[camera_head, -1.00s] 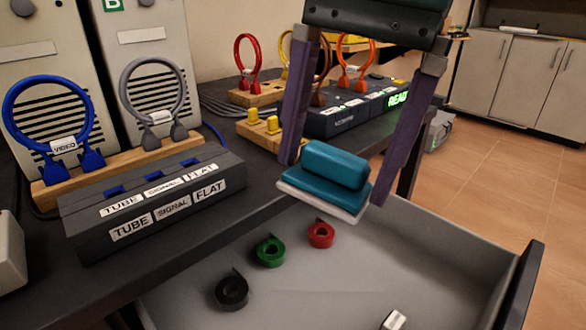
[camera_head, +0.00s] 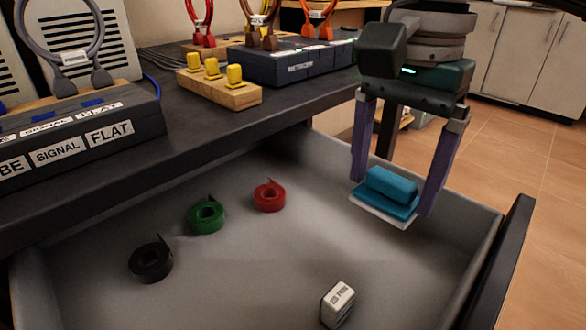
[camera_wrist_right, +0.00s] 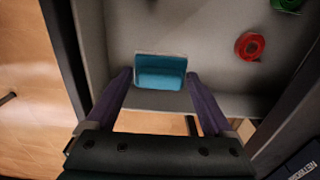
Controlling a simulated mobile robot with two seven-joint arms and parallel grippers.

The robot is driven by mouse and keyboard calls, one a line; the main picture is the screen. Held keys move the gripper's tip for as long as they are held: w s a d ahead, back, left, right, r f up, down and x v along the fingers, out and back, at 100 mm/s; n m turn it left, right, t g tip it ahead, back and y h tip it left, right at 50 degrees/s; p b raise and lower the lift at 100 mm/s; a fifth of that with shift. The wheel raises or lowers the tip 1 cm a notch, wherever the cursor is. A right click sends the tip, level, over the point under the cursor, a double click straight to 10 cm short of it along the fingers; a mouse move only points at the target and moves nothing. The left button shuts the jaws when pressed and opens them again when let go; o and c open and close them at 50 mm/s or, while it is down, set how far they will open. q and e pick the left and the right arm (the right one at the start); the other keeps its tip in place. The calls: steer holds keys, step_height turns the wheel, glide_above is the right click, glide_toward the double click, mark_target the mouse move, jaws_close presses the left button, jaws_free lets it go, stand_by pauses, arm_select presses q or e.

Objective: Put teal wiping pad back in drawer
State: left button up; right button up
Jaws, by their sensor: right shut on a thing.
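The teal wiping pad (camera_head: 388,190), with a pale base under its teal top, is between the purple fingers of my right gripper (camera_head: 395,200). The gripper is shut on it, and the pad is held over the right part of the open grey drawer (camera_head: 250,285). In the right wrist view the pad (camera_wrist_right: 160,73) sits between the fingertips (camera_wrist_right: 158,92), with the drawer floor beyond it. How far the pad is above the floor is hard to tell. My left gripper is in neither view.
Black tape (camera_head: 151,262), green tape (camera_head: 206,217), red tape (camera_head: 269,196) and a small white box (camera_head: 338,303) lie in the drawer. The drawer's dark front (camera_head: 505,265) is at the right. The desk (camera_head: 200,150) with equipment stands behind. The drawer's middle floor is clear.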

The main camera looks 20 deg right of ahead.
mark_target(393, 175)
step_height(393, 175, down, 8)
steer(key=shift+r+b, duration=0.25)
steer(key=shift+b, duration=0.55)
steer(key=shift+f, duration=0.2)
steer(key=o, duration=0.9)
steer(key=shift+r, duration=0.1)
steer(key=shift+r, duration=0.25)
step_height(393, 175, up, 12)
steer(key=p, duration=0.3)
steer(key=shift+f, duration=0.1)
